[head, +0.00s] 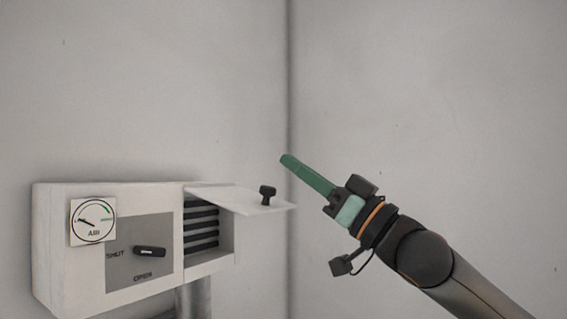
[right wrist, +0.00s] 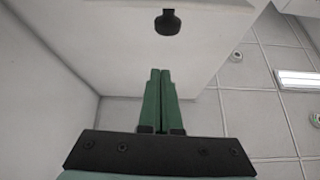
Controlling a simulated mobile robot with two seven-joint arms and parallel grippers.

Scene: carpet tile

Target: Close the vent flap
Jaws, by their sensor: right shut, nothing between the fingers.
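The vent flap (head: 240,201) is a white panel hinged along the top of the vent opening. It is raised and sticks out toward the right, with a black knob (head: 267,194) on its upper face. Dark slats (head: 201,226) show in the opening below it. My right gripper (head: 284,160) has green fingers, shut and empty, up and to the right of the flap and apart from it in the head view. In the right wrist view the shut fingertips (right wrist: 160,72) point toward a white panel with a black knob (right wrist: 168,22). My left gripper is not in view.
The white vent box (head: 50,235) carries a round dial gauge (head: 94,221) and a grey plate with a black lever (head: 150,252) between the words SHUT and OPEN. A grey pipe (head: 194,298) stands below. Pale walls meet in a corner behind; the space around my right gripper is clear.

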